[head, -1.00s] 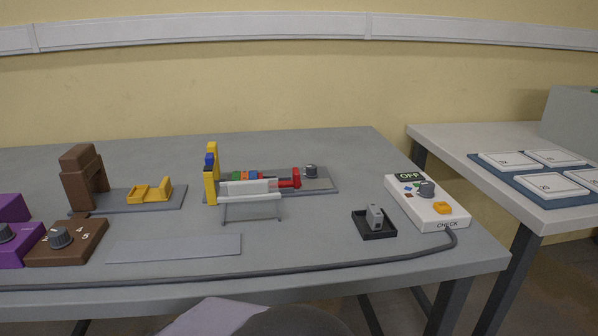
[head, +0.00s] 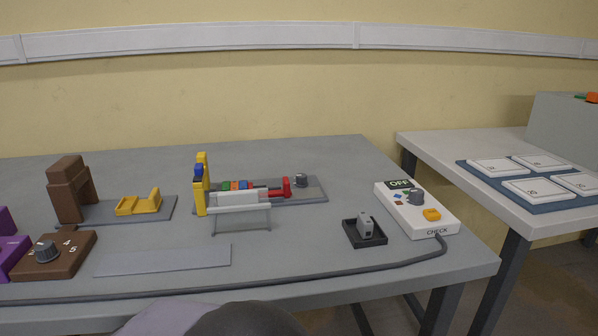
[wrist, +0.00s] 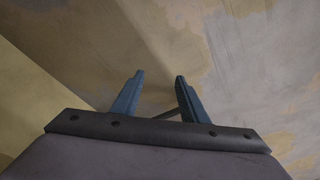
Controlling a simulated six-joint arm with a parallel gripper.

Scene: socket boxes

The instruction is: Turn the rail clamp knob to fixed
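A rail fixture stands mid-table in the head view, with a yellow upright (head: 201,183), colored blocks in a row and a red clamp piece (head: 285,187). A dark grey knob (head: 301,181) sits on its grey base plate (head: 318,193), just right of the red piece. The knob's marking is too small to read. My gripper (wrist: 158,85) shows in the wrist view with two blue fingers apart and nothing between them. It faces a blurred wall-like surface, away from the fixture. The fingers are not visible in the head view.
A white box (head: 417,212) with a knob, an OFF display and a CHECK label stands right. A black tray (head: 350,240) holds a grey part. A brown knob box (head: 40,262) and brown stand (head: 70,190) are left. A cable runs along the front edge.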

